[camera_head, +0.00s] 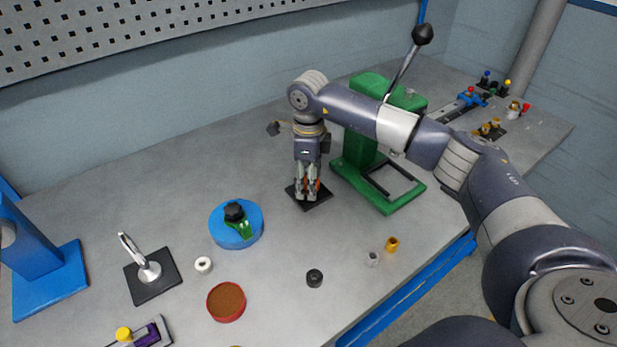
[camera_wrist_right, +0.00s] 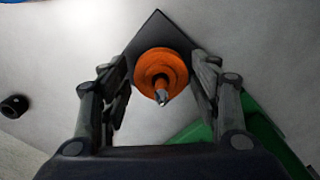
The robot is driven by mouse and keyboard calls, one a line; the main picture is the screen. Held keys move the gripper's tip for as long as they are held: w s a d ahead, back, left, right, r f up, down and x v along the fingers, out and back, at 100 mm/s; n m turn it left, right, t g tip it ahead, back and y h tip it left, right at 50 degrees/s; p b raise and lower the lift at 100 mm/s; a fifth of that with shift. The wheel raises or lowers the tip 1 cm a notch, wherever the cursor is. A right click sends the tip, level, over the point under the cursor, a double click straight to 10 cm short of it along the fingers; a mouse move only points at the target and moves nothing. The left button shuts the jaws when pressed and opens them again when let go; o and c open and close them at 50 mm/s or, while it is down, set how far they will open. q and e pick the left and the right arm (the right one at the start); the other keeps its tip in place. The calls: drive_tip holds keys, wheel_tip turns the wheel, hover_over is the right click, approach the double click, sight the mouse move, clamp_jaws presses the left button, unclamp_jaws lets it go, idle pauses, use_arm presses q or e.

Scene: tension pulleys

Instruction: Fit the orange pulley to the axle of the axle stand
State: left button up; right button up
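The orange pulley (camera_wrist_right: 152,66) sits around the axle of the axle stand, whose metal tip (camera_wrist_right: 162,95) sticks out through its middle in the right wrist view. The stand's black base plate (camera_head: 318,202) lies flat on the bench, and bits of the orange pulley (camera_head: 311,185) show between my fingers in the head view. My right gripper (camera_head: 306,192) points down over the stand. Its fingers are apart on both sides of the pulley, with narrow gaps showing in the right wrist view. The pulley's underside is hidden. My left gripper is not in view.
A green press (camera_head: 365,145) stands right beside the stand. A blue round holder (camera_head: 220,236), a red round dish (camera_head: 226,302), a black cylinder (camera_head: 314,278), a white ring (camera_head: 204,265) and a hook stand (camera_head: 150,271) are on the bench. The bench's front edge is near.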

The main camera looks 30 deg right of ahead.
wheel_tip(320, 180, up, 12)
drive_tip(key=shift+r, duration=0.1)
idle(0.7)
idle(0.3)
